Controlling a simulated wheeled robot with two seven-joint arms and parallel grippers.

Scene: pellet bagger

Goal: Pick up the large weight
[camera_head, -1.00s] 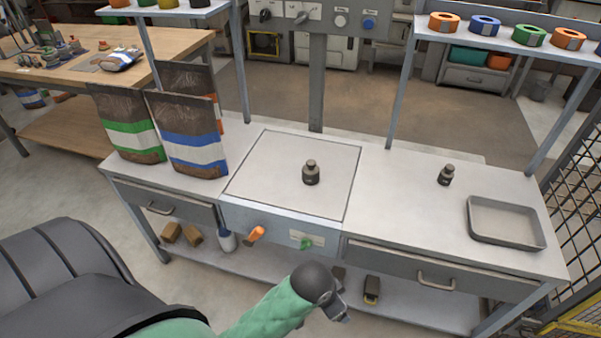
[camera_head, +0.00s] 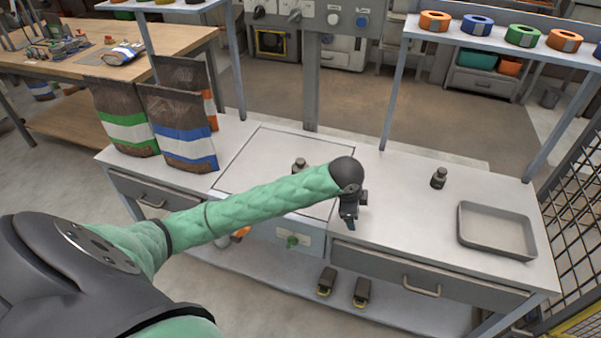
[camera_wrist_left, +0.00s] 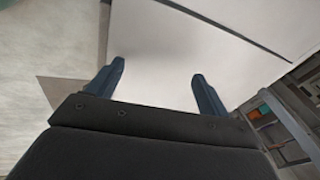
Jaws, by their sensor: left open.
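The large dark weight (camera_head: 299,164) stands on the square plate (camera_head: 256,150) in the middle of the bench. Only its top shows in the head view; my left forearm hides the rest. A smaller weight (camera_head: 439,178) stands to the right on the bench top. My left gripper (camera_head: 348,222) is over the front of the bench, to the right of and nearer than the large weight. In the left wrist view the fingers (camera_wrist_left: 160,82) are apart with nothing between them. No weight shows in that view. My right gripper is not in view.
A grey metal tray (camera_head: 497,250) sits at the bench's right end. Several brown bags stand at the left, among them a blue-striped bag (camera_head: 178,130) and a green-striped bag (camera_head: 124,117). A shelf with tape rolls (camera_head: 478,26) rises behind.

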